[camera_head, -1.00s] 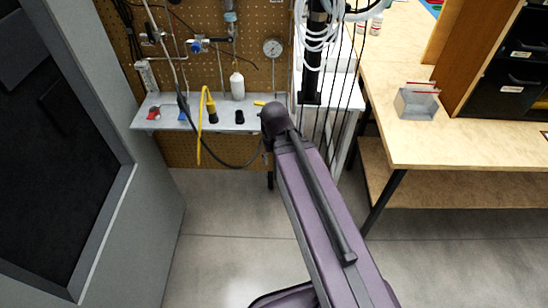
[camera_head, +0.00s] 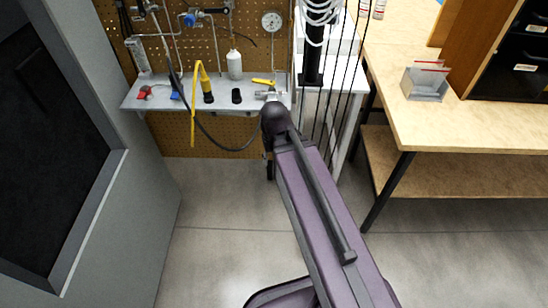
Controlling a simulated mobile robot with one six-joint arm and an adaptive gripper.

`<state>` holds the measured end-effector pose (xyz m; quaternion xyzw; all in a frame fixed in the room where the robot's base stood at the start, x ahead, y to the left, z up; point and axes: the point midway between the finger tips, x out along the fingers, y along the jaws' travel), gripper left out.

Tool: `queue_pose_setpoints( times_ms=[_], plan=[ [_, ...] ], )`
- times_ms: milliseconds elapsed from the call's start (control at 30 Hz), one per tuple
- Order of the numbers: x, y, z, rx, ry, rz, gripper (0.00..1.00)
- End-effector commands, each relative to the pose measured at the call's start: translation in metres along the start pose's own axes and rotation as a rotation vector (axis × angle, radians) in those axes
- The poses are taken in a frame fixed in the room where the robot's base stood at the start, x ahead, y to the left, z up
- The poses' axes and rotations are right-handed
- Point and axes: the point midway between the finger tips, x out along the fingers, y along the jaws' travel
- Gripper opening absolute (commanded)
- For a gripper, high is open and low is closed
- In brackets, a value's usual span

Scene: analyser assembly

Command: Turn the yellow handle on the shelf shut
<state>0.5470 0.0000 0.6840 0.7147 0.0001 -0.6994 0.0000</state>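A yellow handle (camera_head: 263,82) shows at the right end of the grey shelf (camera_head: 155,105), on top of a small silver valve body (camera_head: 268,94). The shelf is fixed to a brown pegboard wall. My arm reaches up from the bottom of the view towards the shelf's right end. Its dark rounded joint lies just in front of and below the valve. My gripper cannot be made out; it is hidden behind the arm or out of view.
On the shelf are a red-handled valve (camera_head: 145,92), a blue one (camera_head: 176,94), a yellow-and-black torch-like tool (camera_head: 206,84), a black cap (camera_head: 236,96) and a white bottle (camera_head: 234,65). A wooden workbench (camera_head: 430,135) stands right, a grey cabinet (camera_head: 120,215) left. Floor between is clear.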

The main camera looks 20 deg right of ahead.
Motion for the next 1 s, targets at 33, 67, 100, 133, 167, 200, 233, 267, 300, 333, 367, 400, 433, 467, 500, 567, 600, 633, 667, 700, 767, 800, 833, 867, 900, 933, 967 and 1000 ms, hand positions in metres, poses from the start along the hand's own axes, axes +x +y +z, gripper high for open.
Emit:
queue_pose_setpoints(
  times_ms=[33,67,100,133,167,200,233,267,300,333,367,400,433,467,500,567,600,633,667,700,767,800,833,867,900,933,967,1000],
  plan=[
    [0.009,0.0,0.001,0.0,-0.001,0.0,0.57],
    [0.011,0.0,0.001,0.0,-0.001,0.0,0.57],
    [0.013,0.0,0.001,0.0,-0.001,0.0,0.57],
    [0.015,0.0,0.001,0.0,-0.002,0.0,0.57],
    [0.017,0.0,0.001,0.0,-0.002,0.0,0.57],
    [0.019,0.0,0.002,0.0,-0.002,0.0,0.57],
    [0.02,0.0,0.002,0.0,-0.003,0.0,0.57],
    [0.021,0.0,0.002,0.0,-0.003,0.0,0.57],
    [0.023,0.0,0.002,0.0,-0.003,0.0,0.57],
    [0.024,0.0,0.002,0.0,-0.003,0.0,0.57],
    [0.024,0.0,0.002,0.0,-0.003,0.0,0.57],
    [0.025,0.0,0.002,0.0,-0.004,0.0,0.57],
    [0.025,0.0,0.002,0.0,-0.004,0.0,0.57],
    [0.025,0.0,0.002,0.0,-0.004,0.0,0.57],
    [0.025,0.0,0.002,0.0,-0.004,0.0,0.57],
    [0.025,0.0,0.002,0.0,-0.004,0.0,0.57],
    [0.025,0.0,0.002,0.0,-0.004,0.0,0.57],
    [0.025,0.0,0.002,0.0,-0.004,0.0,0.57],
    [0.025,0.0,0.002,0.0,-0.004,0.0,0.57],
    [0.025,0.0,0.002,0.0,-0.004,0.0,0.57],
    [0.025,0.0,0.002,0.0,-0.004,0.0,0.57],
    [0.025,0.0,0.002,0.0,-0.004,0.0,0.57],
    [0.025,0.0,0.002,0.0,-0.004,0.0,0.57],
    [0.025,0.0,0.002,0.0,-0.004,0.0,0.57],
    [0.024,0.0,0.002,0.0,-0.004,0.0,0.57],
    [0.023,0.0,0.002,0.0,-0.004,0.0,0.57],
    [0.022,0.0,0.002,0.0,-0.004,0.0,0.57],
    [0.02,0.0,0.002,0.0,-0.004,0.0,0.57]
  ],
)
